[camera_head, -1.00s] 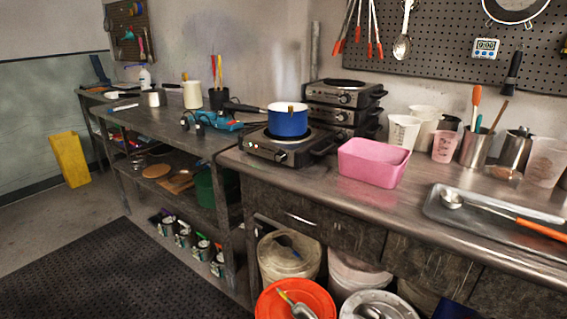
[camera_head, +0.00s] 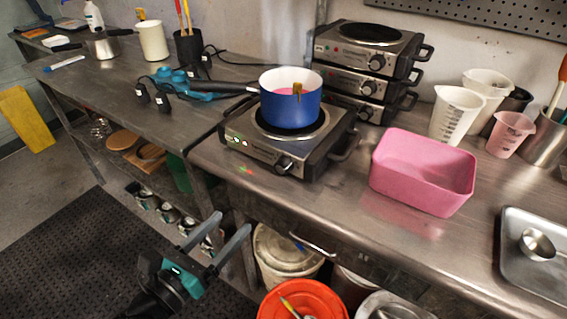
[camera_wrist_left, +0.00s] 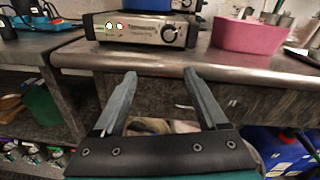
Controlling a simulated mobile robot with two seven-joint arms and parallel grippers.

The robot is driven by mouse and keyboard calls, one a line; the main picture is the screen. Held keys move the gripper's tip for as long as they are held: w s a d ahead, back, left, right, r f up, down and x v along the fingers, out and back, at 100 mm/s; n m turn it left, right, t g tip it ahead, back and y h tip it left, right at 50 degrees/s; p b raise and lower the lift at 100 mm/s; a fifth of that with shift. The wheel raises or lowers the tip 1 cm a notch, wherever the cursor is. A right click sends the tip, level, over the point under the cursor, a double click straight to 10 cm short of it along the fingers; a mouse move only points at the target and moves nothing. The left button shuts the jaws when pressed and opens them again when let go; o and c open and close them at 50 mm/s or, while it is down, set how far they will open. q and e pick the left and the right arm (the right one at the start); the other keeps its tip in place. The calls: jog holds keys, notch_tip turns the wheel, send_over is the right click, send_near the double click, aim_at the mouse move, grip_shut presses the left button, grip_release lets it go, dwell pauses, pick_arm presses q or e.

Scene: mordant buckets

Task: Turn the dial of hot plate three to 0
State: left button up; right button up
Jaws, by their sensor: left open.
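A hot plate (camera_head: 262,148) stands at the left end of the steel counter, with a blue pot (camera_head: 290,104) on its burner. Its dial (camera_head: 284,164) is on the front panel, right side; the dial also shows in the left wrist view (camera_wrist_left: 168,34). Lit red and green marks show left of it. I cannot read the dial's setting or a plate number. Behind it are stacked hot plates (camera_head: 368,62) with dials at their fronts. My left gripper (camera_head: 231,221) is open and empty, below and in front of the counter edge, apart from the dial. My right gripper is out of view.
A pink tub (camera_head: 422,172) stands right of the hot plate, and a metal tray (camera_head: 540,277) farther right. Under the counter are a drawer handle (camera_head: 312,244) and buckets, one orange (camera_head: 272,305). A lower bench (camera_head: 95,88) adjoins at left. The counter strip before the hot plate is clear.

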pick_arm(q)
jog(key=d+r+m, duration=0.1)
jog(key=r, duration=0.1)
jog(key=m+p, duration=0.1)
jog(key=p, duration=0.1)
send_near(280, 170)
jog(key=w, duration=0.1)
jog(key=shift+h, duration=0.3)
jog(key=x, duration=0.6)
jog(key=shift+w+d+p, duration=0.2)
jog(key=shift+d+p, duration=0.05)
jog(key=shift+p, duration=0.1)
jog(key=shift+w+d, duration=0.4)
jog(key=shift+w, duration=0.2)
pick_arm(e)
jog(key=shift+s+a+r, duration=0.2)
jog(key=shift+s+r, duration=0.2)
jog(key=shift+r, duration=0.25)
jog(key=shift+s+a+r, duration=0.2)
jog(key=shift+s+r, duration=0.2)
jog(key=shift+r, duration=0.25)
pick_arm(q)
jog(key=shift+f, duration=0.1)
grip_shut()
